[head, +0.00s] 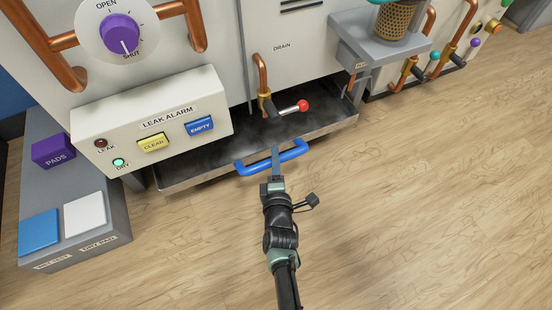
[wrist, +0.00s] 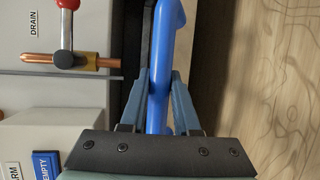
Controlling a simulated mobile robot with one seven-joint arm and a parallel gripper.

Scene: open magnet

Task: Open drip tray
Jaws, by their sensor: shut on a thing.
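The drip tray (head: 205,168) is a wide, shallow grey metal tray low under the white machine, and its front part shows below the drain valve. Its blue bar handle (head: 293,153) is on the front edge. My gripper (head: 275,156) is at the middle of the handle, with its fingers around the bar. In the wrist view, the fingers (wrist: 160,100) are on either side of the blue handle (wrist: 160,60). The back of the tray is hidden under the machine.
A drain valve (head: 284,109) with a red-knobbed lever hangs above the tray. The leak alarm box (head: 152,122) juts out at the left, with its green DRY lamp lit. A grey stand (head: 75,250) with pads is at the left. The wooden floor (head: 430,220) in front is clear.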

